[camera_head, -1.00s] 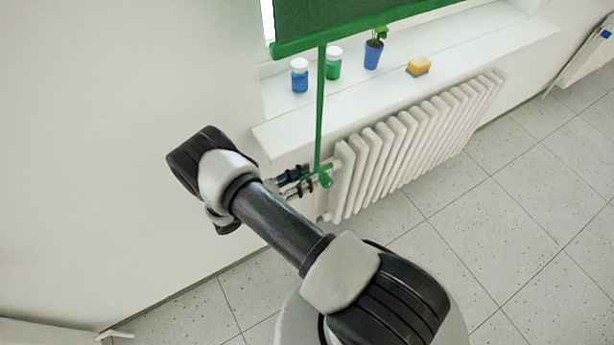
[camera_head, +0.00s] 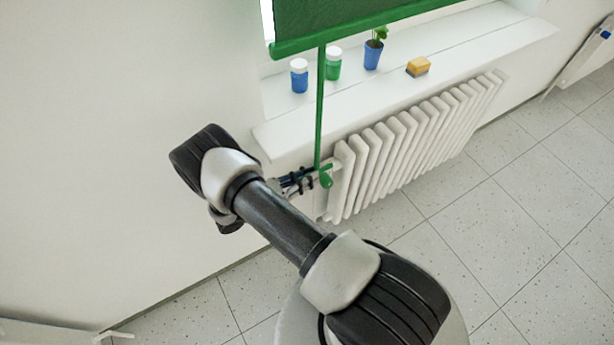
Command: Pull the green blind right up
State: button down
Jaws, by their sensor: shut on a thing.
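The green blind (camera_head: 350,20) hangs at the top of the view, its bottom bar above the window sill. A green pull cord (camera_head: 320,110) runs straight down from the bar, past the sill's front edge, to a green knob (camera_head: 326,181) at its lower end. My gripper (camera_head: 312,177) is at the cord's lower end beside the radiator, shut on the cord just above the knob. My arm partly hides the gripper.
The white sill (camera_head: 450,52) holds a blue jar (camera_head: 299,78), a green jar (camera_head: 333,66), a plant in a blue pot (camera_head: 373,55) and a yellow sponge (camera_head: 418,66). A white radiator (camera_head: 410,145) stands close right of my gripper. Tiled floor lies open below right.

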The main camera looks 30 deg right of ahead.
jog(key=shift+w, duration=0.15)
notch_tip(320, 180, up, 5)
jog(key=p, duration=0.3)
jog(key=shift+r, duration=0.15)
jog(key=c, duration=1.6)
grip_release()
jog(key=shift+w+a+f, duration=0.1)
jog(key=shift+f, duration=0.1)
jog(key=a, duration=1.2)
jog(key=shift+s, duration=0.3)
jog(key=shift+c, duration=0.4)
